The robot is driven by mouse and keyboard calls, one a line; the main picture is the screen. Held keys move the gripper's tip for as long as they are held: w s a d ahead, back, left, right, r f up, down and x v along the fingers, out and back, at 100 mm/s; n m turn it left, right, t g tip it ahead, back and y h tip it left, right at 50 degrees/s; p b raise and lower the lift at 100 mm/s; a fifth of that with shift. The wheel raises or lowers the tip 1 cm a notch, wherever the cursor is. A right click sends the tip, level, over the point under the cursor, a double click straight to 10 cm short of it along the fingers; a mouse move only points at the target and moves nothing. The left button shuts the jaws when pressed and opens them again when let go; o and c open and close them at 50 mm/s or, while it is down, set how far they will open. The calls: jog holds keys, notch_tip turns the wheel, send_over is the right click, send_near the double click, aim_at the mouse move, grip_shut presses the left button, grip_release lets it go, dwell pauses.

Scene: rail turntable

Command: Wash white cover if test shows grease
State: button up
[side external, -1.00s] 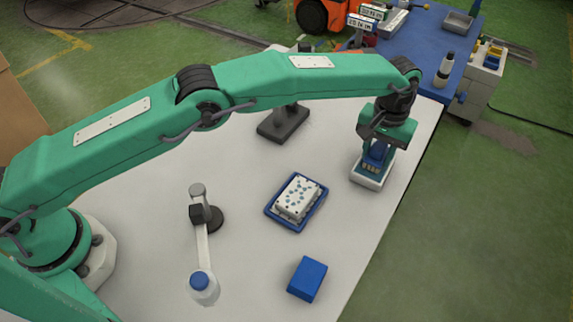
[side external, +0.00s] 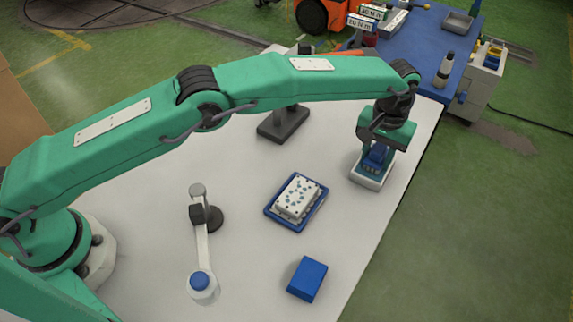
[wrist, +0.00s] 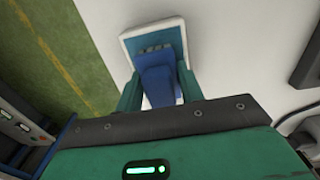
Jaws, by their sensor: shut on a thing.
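The white cover (side external: 297,197), marked with blue-grey spots, lies in a blue-rimmed tray (side external: 270,213) in the middle of the table. My gripper (side external: 376,155) is at the table's right side, shut on a blue piece (side external: 377,158). It holds this piece down in a shallow white-rimmed dish (side external: 361,181). In the wrist view my gripper (wrist: 160,90) has a finger on each side of the blue piece (wrist: 158,78), above the dish's teal inside (wrist: 125,42). Whether the piece touches the dish's bottom is hard to tell.
A blue block (side external: 307,279) stands near the front edge. A dark stand base (side external: 283,124) is at the back. A blue bench (side external: 425,60) holds a bottle (side external: 444,70).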

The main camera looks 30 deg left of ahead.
aim_at(377, 151)
dwell(0.4)
jog(key=shift+r, duration=3.5)
jog(key=shift+s+r, duration=0.1)
jog(key=shift+s, duration=0.05)
jog(key=shift+s+r, duration=0.3)
jog(key=shift+s, duration=0.2)
jog(key=s+a, duration=0.5)
jog(key=s, duration=0.5)
jog(key=s+a, duration=0.5)
jog(key=s, duration=0.4)
jog(key=shift+s+a+r, duration=0.15)
jog(key=shift+s+r, duration=0.15)
jog(key=shift+s, duration=0.1)
